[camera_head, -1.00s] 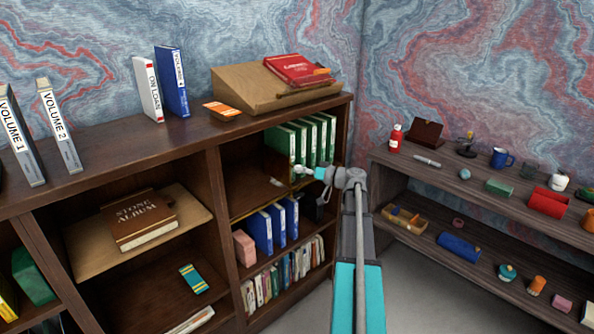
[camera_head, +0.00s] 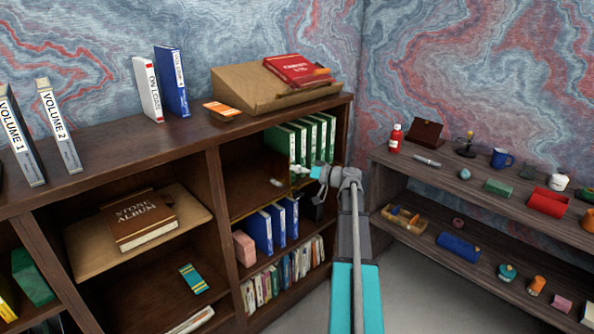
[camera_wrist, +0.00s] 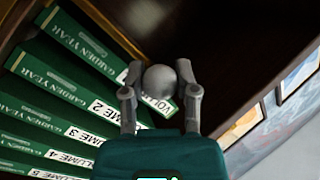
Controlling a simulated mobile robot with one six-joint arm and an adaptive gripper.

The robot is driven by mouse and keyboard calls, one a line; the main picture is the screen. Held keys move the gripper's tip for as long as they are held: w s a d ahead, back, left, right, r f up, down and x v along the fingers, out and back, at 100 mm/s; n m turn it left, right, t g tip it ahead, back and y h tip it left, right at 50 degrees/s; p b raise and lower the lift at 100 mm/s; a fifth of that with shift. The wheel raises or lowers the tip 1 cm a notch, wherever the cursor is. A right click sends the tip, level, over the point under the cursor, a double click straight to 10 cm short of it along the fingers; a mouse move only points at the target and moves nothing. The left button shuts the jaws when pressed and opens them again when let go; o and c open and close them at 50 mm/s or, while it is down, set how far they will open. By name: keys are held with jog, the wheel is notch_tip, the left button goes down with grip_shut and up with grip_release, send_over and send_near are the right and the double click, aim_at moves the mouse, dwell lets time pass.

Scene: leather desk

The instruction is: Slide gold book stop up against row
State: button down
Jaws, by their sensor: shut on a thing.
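A row of green Garden Year volumes (camera_head: 308,138) stands on the upper shelf of the right bay. Their spines (camera_wrist: 50,95) fan across the left of the wrist view. My gripper (camera_head: 300,170) is at the foot of the row. In the wrist view my gripper (camera_wrist: 160,90) is shut around a round grey knob (camera_wrist: 160,80), close in front of the Volume 1 label. The knob may belong to the book stop. I cannot make out a gold surface in either view, and the gripper hides what is behind the knob.
Bare shelf (camera_head: 245,190) lies left of the green row, with a small pale item (camera_head: 276,183) on it. Blue binders (camera_head: 270,226) and a pink block (camera_head: 244,248) stand on the shelf below.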

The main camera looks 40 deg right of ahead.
jog(key=w+d, duration=0.1)
jog(key=d, duration=1.3)
jog(key=shift+d, duration=0.2)
jog(key=shift+w, duration=0.1)
jog(key=shift+c, duration=1.8)
grip_release()
jog(key=shift+a, duration=0.1)
jog(key=v, duration=1.2)
